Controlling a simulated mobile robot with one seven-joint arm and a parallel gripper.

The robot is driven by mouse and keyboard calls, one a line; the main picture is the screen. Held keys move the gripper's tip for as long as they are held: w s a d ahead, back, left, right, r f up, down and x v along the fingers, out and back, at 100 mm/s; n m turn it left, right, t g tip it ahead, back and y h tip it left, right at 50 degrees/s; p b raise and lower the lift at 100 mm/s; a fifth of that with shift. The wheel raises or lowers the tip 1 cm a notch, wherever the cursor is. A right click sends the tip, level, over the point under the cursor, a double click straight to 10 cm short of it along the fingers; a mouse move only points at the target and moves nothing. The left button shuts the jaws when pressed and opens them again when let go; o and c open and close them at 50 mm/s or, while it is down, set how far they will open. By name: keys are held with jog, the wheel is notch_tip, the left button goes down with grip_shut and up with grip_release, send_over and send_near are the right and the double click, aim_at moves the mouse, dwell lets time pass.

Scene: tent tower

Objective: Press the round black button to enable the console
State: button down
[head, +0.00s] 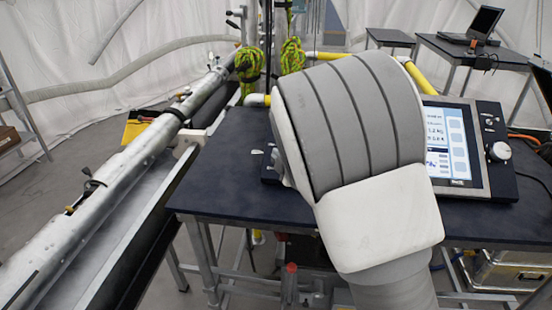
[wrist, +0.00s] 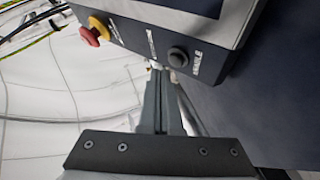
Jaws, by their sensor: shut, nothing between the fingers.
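The round black button (wrist: 178,57) sits on the grey face of the console (wrist: 212,62) in the wrist view, beside a printed label. My gripper (wrist: 158,72) is shut and empty, its fingers pointing towards the console. The fingertips appear just below and left of the black button; I cannot tell how far apart they are in depth. In the head view my large grey and white arm hides my gripper and the button. A lit screen (head: 447,140) and a side panel with a pale knob (head: 498,152) show right of my arm.
A red stop button (wrist: 90,36) on a yellow base sits on the same console face, left of the black button. The dark table (head: 225,165) is mostly clear left of my arm. A long metal rail (head: 120,165) runs along the left. A laptop (head: 482,24) stands behind.

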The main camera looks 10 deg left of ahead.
jog(key=shift+f, duration=0.1)
jog(key=shift+w+f+b, duration=0.25)
jog(key=shift+f+b, duration=0.05)
jog(key=shift+b, duration=0.3)
jog(key=shift+w+f+b, duration=0.2)
jog(key=shift+f+b, duration=0.05)
jog(key=shift+b, duration=0.15)
dwell(0.3)
dwell(0.4)
jog(key=shift+s+r, duration=0.45)
jog(key=shift+r, duration=0.2)
jog(key=s+r, duration=0.1)
jog(key=s+r+p, duration=0.1)
jog(key=r, duration=0.2)
jog(key=shift+s+d+p, duration=0.1)
jog(key=shift+s+p, duration=0.2)
jog(key=shift+s, duration=0.1)
dwell(0.4)
